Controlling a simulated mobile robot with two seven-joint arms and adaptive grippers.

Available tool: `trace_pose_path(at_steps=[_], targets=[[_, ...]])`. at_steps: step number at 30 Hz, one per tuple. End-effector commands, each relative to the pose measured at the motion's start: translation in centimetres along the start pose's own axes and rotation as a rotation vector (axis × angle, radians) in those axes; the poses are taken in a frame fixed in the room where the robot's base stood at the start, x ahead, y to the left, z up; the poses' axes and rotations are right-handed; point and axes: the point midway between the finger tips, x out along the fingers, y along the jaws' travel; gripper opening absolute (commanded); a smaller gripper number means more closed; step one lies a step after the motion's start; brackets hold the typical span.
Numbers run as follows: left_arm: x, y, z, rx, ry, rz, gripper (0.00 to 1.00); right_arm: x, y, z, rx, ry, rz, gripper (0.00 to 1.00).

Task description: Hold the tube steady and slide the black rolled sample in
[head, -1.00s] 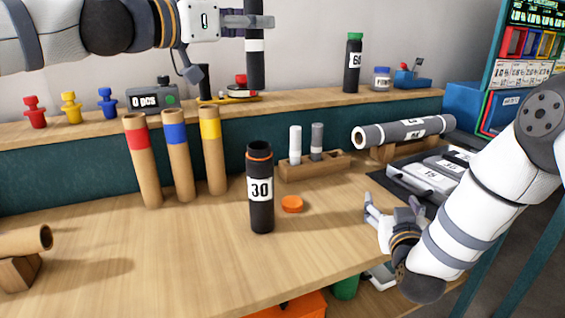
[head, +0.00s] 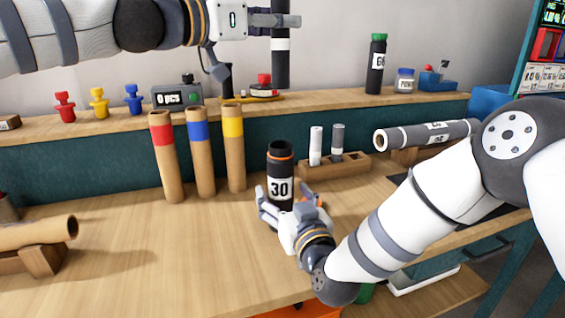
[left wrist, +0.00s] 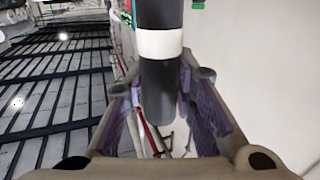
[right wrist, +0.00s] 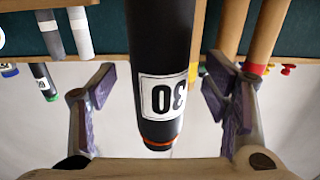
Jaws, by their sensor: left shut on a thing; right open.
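The black tube labelled 30 (head: 280,162) stands upright and open-topped on the bench, with an orange ring at its mouth. My right gripper (head: 286,204) is open in front of the tube's lower part. In the right wrist view the tube (right wrist: 160,50) lies between the two spread fingers, with clear gaps at both sides. My left gripper (head: 281,20) is shut on the black rolled sample (head: 280,68), which has a white band and hangs upright above the tube, apart from it. The left wrist view shows the sample (left wrist: 160,90) between the fingers.
Cardboard tubes with red (head: 163,135), blue (head: 199,132) and yellow (head: 233,127) bands stand left of the tube. A wooden rack (head: 350,168) with two small rolls stands to its right. An orange cap is mostly hidden behind my right gripper.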

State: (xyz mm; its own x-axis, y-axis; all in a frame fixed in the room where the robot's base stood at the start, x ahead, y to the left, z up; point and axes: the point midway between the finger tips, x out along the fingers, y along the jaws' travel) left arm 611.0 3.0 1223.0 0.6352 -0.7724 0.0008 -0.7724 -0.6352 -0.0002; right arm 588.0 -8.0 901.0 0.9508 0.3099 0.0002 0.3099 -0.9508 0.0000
Motion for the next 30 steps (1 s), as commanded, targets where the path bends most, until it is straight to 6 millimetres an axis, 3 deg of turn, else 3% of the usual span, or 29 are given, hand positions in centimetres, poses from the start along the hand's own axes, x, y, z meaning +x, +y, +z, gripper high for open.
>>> trace_pose_path(at_steps=[6,14,21,25,30], targets=[[0.0,0.0,0.0,0.000,0.000,0.000,0.00,2.3,0.0,0.0,0.000,0.000,0.000,0.70],[0.0,0.0,0.0,0.000,0.000,0.000,0.00,2.5,0.0,0.0,0.000,0.000,0.000,0.70],[0.0,0.0,0.0,0.000,0.000,0.000,0.00,2.4,0.0,0.0,0.000,0.000,0.000,0.15],[0.1,0.0,0.5,-0.001,-0.004,-0.006,0.00,2.4,0.0,0.0,0.000,0.000,0.000,0.15],[0.1,0.0,5.0,-0.004,-0.014,-0.096,0.00,2.4,0.0,0.0,0.000,0.000,0.001,0.15]])
